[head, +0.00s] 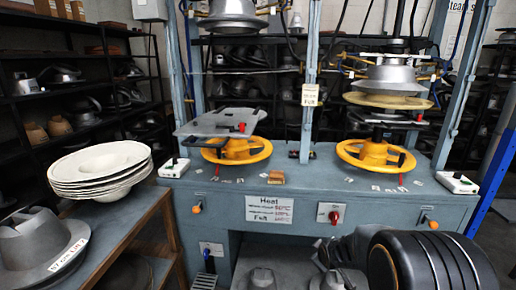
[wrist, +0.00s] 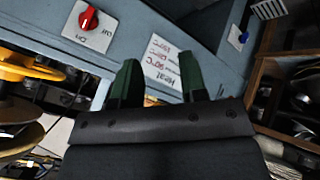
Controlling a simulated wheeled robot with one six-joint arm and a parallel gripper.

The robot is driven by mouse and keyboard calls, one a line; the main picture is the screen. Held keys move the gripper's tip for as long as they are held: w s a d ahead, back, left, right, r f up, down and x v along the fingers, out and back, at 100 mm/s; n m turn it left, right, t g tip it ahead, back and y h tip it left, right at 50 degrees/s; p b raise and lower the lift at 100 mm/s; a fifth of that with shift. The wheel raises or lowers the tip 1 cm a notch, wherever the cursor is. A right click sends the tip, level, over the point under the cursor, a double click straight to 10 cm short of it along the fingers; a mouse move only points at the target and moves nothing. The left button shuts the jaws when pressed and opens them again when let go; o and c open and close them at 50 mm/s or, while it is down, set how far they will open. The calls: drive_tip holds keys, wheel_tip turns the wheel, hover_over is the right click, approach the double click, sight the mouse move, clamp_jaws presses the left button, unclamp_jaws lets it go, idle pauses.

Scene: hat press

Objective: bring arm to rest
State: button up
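My gripper (wrist: 160,78) shows in the wrist view with two dark green fingers standing apart and nothing between them, so it is open and empty. The fingers point towards the blue-grey front of the press (head: 330,195). The white Heat sign (wrist: 162,68) appears upside down around and behind the fingers; I cannot tell how far off it is. In the head view, my dark rounded arm fills the lower right, and the gripper's fingers cannot be made out there.
A red rotary switch (head: 330,213) and yellow handwheels (head: 236,151) are on the press. A wooden shelf table (head: 160,222) at left bears stacked white hat brims (head: 100,166) and a grey hat form (head: 32,242). A blue post (head: 492,180) stands at right.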

drive_tip(key=s+a+r+m+g+p, duration=0.2)
drive_tip(key=s+r+m+p, duration=0.2)
drive_tip(key=s+r, duration=0.7)
drive_tip(key=s+a+r+m+g+y+p, duration=0.1)
drive_tip(key=s+a+r+m+g+p, duration=0.1)
drive_tip(key=s+r+p, duration=0.4)
drive_tip(key=s+a+r+m, duration=0.1)
drive_tip(key=s+r+m, duration=0.1)
drive_tip(key=s+r, duration=0.3)
drive_tip(key=shift+s+r, duration=0.3)
drive_tip(key=shift+r, duration=0.3)
drive_tip(key=shift+d, duration=0.15)
idle(1.0)
